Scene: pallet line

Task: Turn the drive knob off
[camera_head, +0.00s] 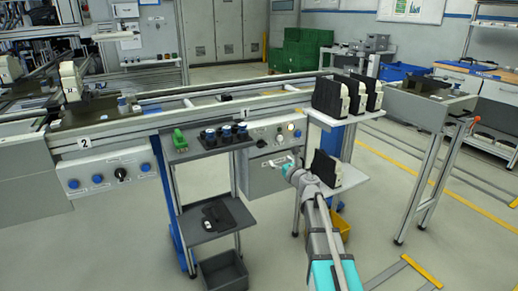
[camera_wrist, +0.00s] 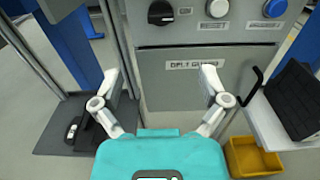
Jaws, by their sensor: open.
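A black rotary knob (camera_wrist: 161,13) is on the grey control panel, at the top of the wrist view, with a small label right of it that seems to read ON. It shows small in the head view (camera_head: 261,144); its exact pointer angle is unclear. My gripper (camera_wrist: 162,82) is open and empty, its two fingers spread in front of the panel's lower part, below the knob. In the head view my gripper (camera_head: 291,167) is in front of the panel's lower right. Another black knob (camera_head: 121,174) is on the panel marked 2.
A black handle (camera_wrist: 250,86) sticks out at right, beside a white shelf (camera_wrist: 272,128). A yellow bin (camera_wrist: 250,158) stands below. A dark shelf (camera_wrist: 50,140) is at left.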

